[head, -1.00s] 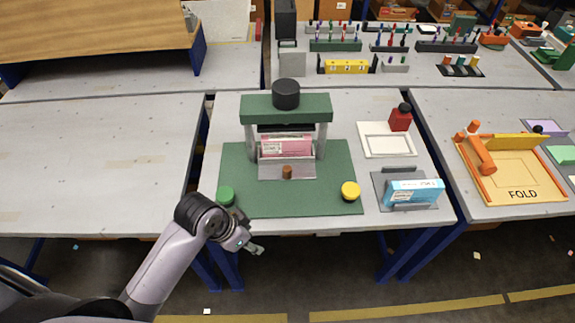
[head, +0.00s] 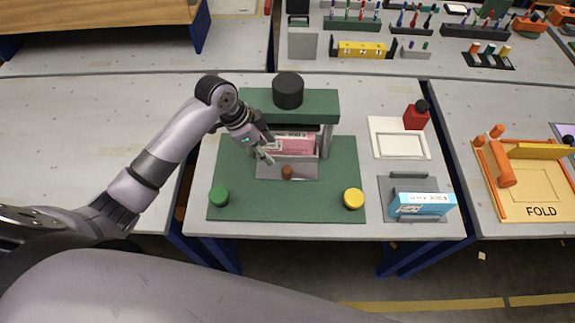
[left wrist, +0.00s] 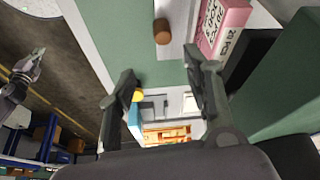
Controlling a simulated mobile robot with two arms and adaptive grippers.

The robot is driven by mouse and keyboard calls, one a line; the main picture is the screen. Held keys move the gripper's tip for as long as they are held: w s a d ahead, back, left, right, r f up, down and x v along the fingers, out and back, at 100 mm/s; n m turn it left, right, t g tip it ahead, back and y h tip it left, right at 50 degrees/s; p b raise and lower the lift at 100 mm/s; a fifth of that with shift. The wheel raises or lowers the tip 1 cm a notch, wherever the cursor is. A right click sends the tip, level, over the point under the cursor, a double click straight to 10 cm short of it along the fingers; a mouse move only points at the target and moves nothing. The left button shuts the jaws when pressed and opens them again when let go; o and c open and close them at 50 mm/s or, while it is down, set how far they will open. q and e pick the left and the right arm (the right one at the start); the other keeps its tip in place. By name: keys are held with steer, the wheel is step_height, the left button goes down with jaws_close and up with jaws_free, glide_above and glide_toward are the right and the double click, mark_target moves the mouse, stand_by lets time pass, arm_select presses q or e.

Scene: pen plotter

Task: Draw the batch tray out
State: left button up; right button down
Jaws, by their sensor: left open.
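The batch tray (head: 305,171) is a grey plate at the foot of the green press (head: 325,105), with a brown knob (head: 287,172) at its front and a pink box (head: 297,144) standing on it, under the press head. My left gripper (head: 267,152) is open and empty, just left of and above the knob, partly covering the pink box and the tray's left side. In the left wrist view the knob (left wrist: 161,32) lies beyond the two spread fingertips, apart from them. My right gripper (left wrist: 28,72) shows small at the left wrist view's left edge; its jaws are unclear.
A green button (head: 219,194) and a yellow button (head: 353,198) sit at the green base's front corners. To the right stand a blue box (head: 421,204) in a grey holder, a white frame (head: 398,146) and a red bottle (head: 416,118). The left table is clear.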

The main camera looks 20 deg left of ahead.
mark_target(287, 169)
arm_select(q)
steer(key=x, duration=0.5)
steer(key=p+x, duration=0.1)
steer(key=x, duration=0.5)
steer(key=shift+w+f, duration=0.1)
steer(key=shift+w, duration=0.15)
steer(key=shift+p+x, duration=0.3)
steer(key=shift+x, duration=1.3)
arm_select(e)
steer(key=shift+d+r, duration=0.2)
steer(key=shift+r, duration=0.7)
steer(key=shift+w, duration=0.1)
arm_select(q)
steer(key=c, duration=1.1)
arm_select(e)
steer(key=shift+w+a, duration=0.15)
steer(key=shift+w, duration=0.25)
